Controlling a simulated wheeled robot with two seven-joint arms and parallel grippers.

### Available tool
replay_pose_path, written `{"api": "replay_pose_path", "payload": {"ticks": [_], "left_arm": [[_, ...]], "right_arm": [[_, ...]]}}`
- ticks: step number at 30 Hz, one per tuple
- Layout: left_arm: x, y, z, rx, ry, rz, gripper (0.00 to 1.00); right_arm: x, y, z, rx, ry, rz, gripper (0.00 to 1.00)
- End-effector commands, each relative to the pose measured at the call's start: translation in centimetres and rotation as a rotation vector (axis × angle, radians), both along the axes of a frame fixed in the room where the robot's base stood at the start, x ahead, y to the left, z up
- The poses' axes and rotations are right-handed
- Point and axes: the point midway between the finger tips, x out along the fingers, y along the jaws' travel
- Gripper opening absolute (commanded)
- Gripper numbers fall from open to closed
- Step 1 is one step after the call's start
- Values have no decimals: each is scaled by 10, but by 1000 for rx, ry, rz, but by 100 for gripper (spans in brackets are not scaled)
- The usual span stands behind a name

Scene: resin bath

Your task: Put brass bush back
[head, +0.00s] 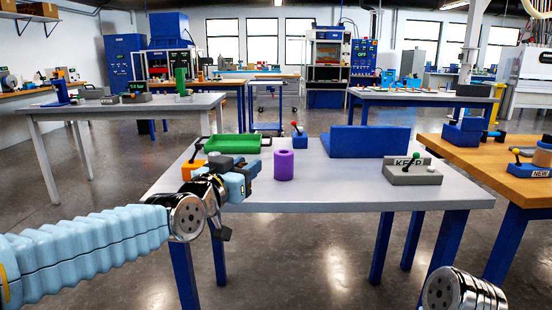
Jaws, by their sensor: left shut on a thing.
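A purple hollow cylinder (284,166), shaped like a bush, stands upright at the tip of my left gripper (270,168). The gripper reaches in from the left over the grey table and is shut on it. The fingertips show only in part, and I cannot tell whether the cylinder touches the table. No brass-coloured bush shows. My right gripper is out of view; only part of my right arm shows at the bottom right.
The grey table (330,196) holds a green tray (232,144), a blue angled wall (368,142), a small lever box (299,138) and a grey fixture marked KEEP (412,174). An orange block (192,168) is partly behind my left arm. A wooden bench (470,160) stands right. The table's front middle is clear.

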Motion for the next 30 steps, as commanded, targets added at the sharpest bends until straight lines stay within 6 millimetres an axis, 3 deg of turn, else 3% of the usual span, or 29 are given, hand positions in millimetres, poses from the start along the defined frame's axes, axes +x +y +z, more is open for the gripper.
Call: {"api": "replay_pose_path", "payload": {"ticks": [11,18,21,25,30], "left_arm": [[6,58,-131,6,11,176,0],[11,112,-256,10,17,342,0],[12,127,-289,6,12,389,0],[14,139,-312,2,5,426,0],[14,138,-310,0,0,425,0]], "right_arm": [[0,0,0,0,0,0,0],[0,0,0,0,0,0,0],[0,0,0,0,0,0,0],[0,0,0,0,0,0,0],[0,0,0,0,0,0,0]]}}
